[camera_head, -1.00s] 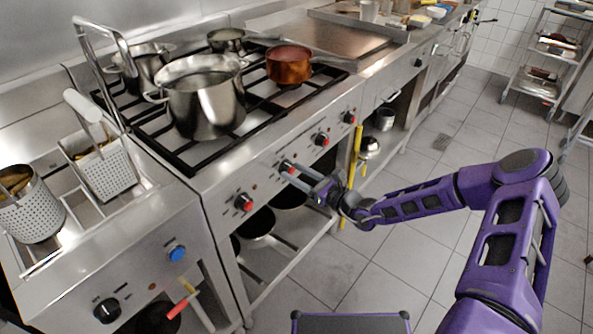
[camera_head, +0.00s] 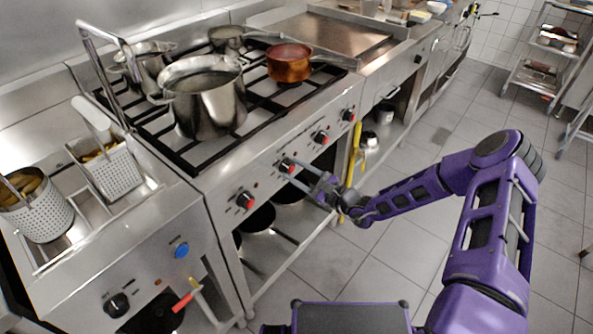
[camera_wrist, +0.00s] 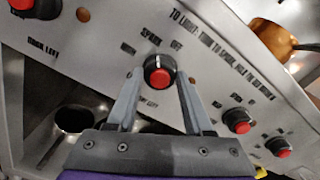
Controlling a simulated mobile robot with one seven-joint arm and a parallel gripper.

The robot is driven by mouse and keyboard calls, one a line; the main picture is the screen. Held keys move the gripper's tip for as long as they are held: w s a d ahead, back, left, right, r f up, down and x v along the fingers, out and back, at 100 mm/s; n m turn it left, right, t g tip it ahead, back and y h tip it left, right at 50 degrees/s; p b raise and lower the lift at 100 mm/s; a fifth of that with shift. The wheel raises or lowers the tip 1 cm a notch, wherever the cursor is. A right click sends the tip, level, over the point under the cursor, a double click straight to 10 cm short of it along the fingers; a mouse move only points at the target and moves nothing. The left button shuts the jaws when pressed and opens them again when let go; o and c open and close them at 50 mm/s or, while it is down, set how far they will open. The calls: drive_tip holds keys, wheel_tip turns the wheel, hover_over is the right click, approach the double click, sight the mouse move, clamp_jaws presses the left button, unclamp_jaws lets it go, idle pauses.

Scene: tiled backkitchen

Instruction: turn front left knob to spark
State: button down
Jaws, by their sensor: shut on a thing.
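The front left knob (camera_wrist: 158,72) is black with a red face, on the slanted steel panel. Its label is partly hidden; "LEFT" shows below, and "SPARK" and "OFF" show above. In the head view the knob (camera_head: 286,165) is the second from the left on the stove front. My gripper (camera_wrist: 158,80) is shut on it, one finger on each side. In the head view my gripper (camera_head: 291,170) reaches it from the right. I cannot tell the knob's exact setting.
The back left knob (camera_head: 245,200) is to the left; two more knobs (camera_head: 321,137) (camera_head: 348,115) are to the right. A steel pot (camera_head: 205,105) and a copper pan (camera_head: 289,64) stand on the stove. A yellow bar (camera_head: 354,155) hangs right of my gripper. The floor (camera_head: 370,275) is open.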

idle(0.3)
drive_tip(key=shift+c, duration=1.5)
unclamp_jaws()
drive_tip(key=v, duration=1.7)
drive_tip(key=shift+d+p, duration=0.2)
drive_tip(key=shift+p, duration=0.15)
drive_tip(key=shift+s+f, duration=0.15)
drive_tip(key=shift+s, duration=0.05)
